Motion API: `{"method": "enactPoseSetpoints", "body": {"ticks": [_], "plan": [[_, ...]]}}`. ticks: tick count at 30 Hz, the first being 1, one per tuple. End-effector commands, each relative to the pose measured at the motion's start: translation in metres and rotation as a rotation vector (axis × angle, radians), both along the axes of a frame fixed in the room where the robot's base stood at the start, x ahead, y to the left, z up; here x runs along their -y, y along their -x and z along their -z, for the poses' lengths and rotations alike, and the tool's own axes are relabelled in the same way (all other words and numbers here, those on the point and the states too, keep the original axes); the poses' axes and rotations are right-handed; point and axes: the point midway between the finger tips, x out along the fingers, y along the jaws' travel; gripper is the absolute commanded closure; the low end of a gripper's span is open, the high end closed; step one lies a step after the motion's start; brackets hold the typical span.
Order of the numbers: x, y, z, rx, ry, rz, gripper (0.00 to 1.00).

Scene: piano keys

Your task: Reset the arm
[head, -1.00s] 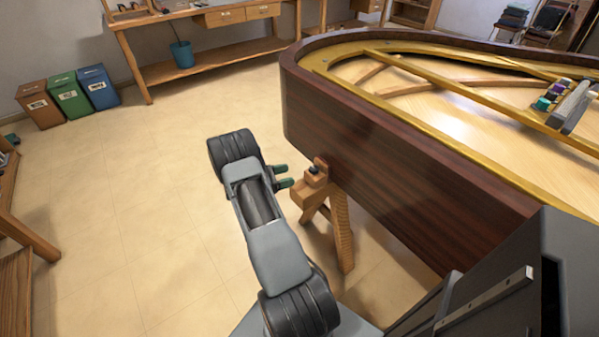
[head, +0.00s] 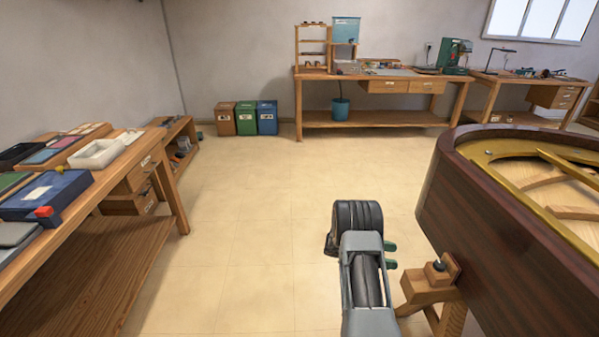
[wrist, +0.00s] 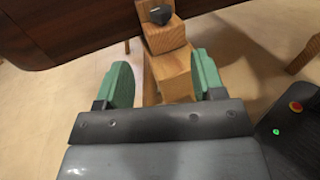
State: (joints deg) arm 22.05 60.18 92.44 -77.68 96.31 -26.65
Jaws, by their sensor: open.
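My gripper (wrist: 158,80) is open in the wrist view, with its two green fingers well apart and nothing held between them. A wooden stand (wrist: 170,72) with a dark knob shows beyond and between the fingers; I cannot tell that they touch it. The rest of the arm is cut off by the lower edge.
The dark wooden piano case (head: 500,215) fills the right side, close to my arm. A workbench (head: 150,180) with trays and boxes stands at the left. Three bins (head: 245,118) and another long bench (head: 390,75) are at the back wall. The floor (head: 270,210) between is clear.

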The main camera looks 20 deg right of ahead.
Motion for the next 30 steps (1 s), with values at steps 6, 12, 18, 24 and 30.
{"method": "enactPoseSetpoints", "body": {"ticks": [6, 12, 18, 24, 30], "plan": [[-0.001, 0.002, 0.011, 0.071, -0.019, 0.009, 0.38], [-0.034, 0.04, 0.041, 0.242, -0.162, 0.172, 0.38], [-0.096, 0.054, -0.007, 0.574, -0.276, 0.37, 0.38], [-0.169, 0.056, -0.086, 0.945, -0.383, 0.545, 0.38], [-0.24, 0.063, -0.174, 1.294, -0.521, 0.686, 0.38]]}}
